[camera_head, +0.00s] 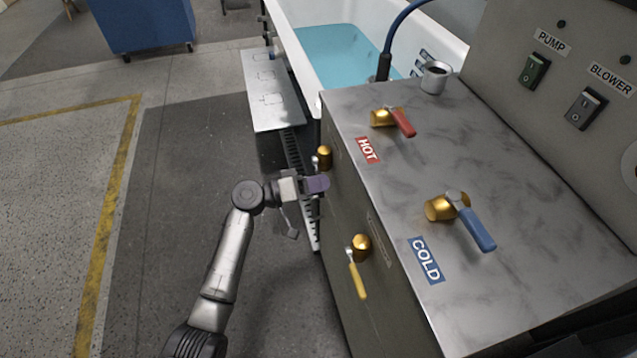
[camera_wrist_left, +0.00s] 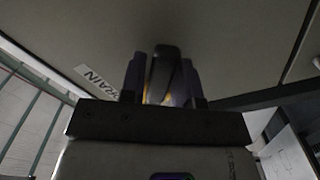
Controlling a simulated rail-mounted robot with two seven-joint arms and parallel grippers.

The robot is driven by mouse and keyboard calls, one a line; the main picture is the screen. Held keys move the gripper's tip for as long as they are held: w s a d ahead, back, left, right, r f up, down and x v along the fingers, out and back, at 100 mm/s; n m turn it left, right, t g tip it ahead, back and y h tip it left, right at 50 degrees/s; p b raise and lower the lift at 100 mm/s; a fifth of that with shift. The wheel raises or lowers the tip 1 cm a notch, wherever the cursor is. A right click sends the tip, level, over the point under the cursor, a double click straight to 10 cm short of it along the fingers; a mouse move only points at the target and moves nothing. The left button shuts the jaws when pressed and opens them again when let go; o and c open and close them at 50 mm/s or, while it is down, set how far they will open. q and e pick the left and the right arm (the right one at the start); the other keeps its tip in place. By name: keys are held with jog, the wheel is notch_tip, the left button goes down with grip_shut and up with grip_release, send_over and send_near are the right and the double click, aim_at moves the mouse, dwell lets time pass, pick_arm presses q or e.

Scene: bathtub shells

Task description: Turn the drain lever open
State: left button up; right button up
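My left gripper (camera_head: 317,184) is at the front panel of the cabinet, just below the upper gold valve knob (camera_head: 324,155). In the left wrist view its two purple-tipped fingers (camera_wrist_left: 163,82) stand on either side of a dark upright piece (camera_wrist_left: 165,70), which looks like the drain lever, with a gold part low behind it. Whether the fingers press on it is unclear. A white DRAIN label (camera_wrist_left: 96,81) is on the panel left of the fingers. In the head view the gripper hides most of the lever. My right gripper is not in view.
A lower gold valve with a yellow lever (camera_head: 357,278) sticks out of the same panel, right of my arm. The marble top (camera_head: 480,140) carries a red HOT lever (camera_head: 403,122) and a blue COLD lever (camera_head: 476,228). A water-filled tub (camera_head: 335,50) stands behind.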

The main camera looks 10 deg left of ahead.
pick_arm(q)
jog(key=shift+o, duration=1.4)
jog(key=p+v, duration=0.4)
jog(key=v, duration=1)
jog(key=shift+d, duration=0.1)
